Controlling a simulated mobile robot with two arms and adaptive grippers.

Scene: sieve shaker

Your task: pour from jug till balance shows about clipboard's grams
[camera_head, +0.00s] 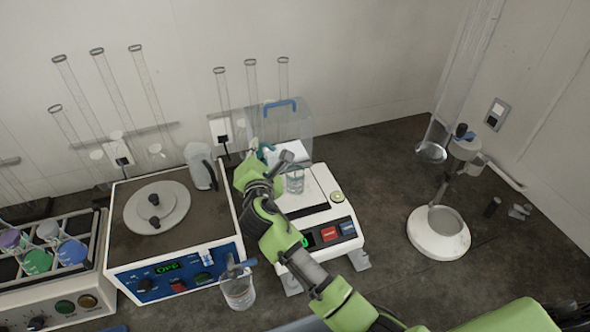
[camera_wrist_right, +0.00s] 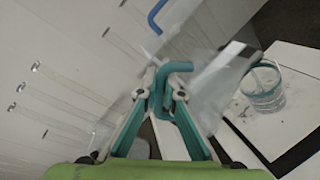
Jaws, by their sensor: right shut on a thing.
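My right gripper (camera_head: 262,166) reaches in over the left rear of the white balance (camera_head: 333,196). In the right wrist view its fingers (camera_wrist_right: 165,98) are shut on the teal handle of a clear jug (camera_wrist_right: 208,92). The jug appears tilted, and its contents cannot be made out. My arm partly hides the balance's display (camera_head: 306,241); only a green digit shows. I cannot identify the clipboard. My left gripper is out of view.
A clear box with a blue handle (camera_head: 284,104) stands behind the balance. A glass beaker (camera_head: 238,292) stands in front. A white stand (camera_head: 438,236) is at right. Tall tubes line the wall.

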